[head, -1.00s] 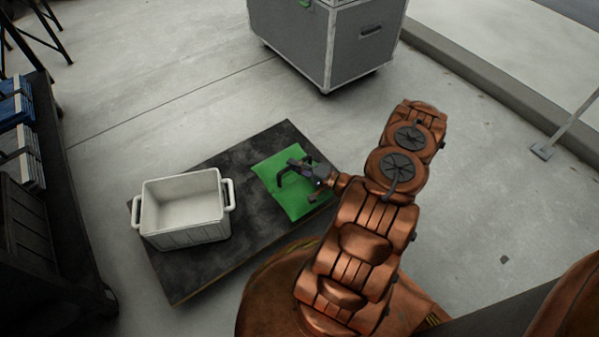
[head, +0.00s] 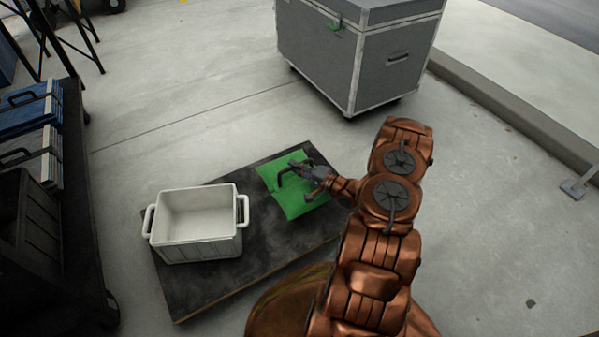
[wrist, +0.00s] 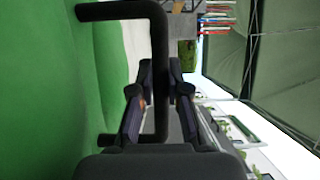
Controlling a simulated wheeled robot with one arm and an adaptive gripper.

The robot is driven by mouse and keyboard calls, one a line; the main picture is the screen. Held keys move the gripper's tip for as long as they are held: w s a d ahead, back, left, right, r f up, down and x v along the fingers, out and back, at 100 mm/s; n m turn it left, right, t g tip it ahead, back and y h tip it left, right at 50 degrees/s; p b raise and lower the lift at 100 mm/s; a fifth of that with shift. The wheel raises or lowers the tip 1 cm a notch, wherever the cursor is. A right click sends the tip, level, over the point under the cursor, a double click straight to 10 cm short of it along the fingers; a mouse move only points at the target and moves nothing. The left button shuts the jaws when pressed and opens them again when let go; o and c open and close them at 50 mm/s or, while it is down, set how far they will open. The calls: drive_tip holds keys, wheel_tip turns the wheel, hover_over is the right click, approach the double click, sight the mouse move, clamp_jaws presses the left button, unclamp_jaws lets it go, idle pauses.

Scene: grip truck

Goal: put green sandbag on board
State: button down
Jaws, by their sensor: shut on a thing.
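The green sandbag (head: 285,199) is a flat green bag over the right end of the dark board (head: 200,290), which lies on the floor. Whether the bag rests fully on the board cannot be told. My gripper (head: 300,170) is shut on the sandbag's black handle, above the bag. In the wrist view, the handle (wrist: 161,50) passes between my gripper's fingers (wrist: 160,112), and the green side of the bag (wrist: 50,80) fills the left. Part of the bag's right side is hidden behind my gripper and arm.
A white crate (head: 195,252) with two handles stands on the left part of the board, apart from the sandbag. A grey wheeled case (head: 365,65) stands behind. A dark cart (head: 75,230) is at left. Floor (head: 180,135) between board and case is clear.

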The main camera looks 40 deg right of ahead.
sight(296, 176)
drive_tip(key=shift+f+b, duration=1)
drive_tip(key=shift+f, duration=0.55)
drive_tip(key=shift+f, duration=0.15)
drive_tip(key=c, duration=1.2)
unclamp_jaws()
drive_tip(key=shift+f, duration=0.1)
drive_tip(key=shift+o, duration=0.2)
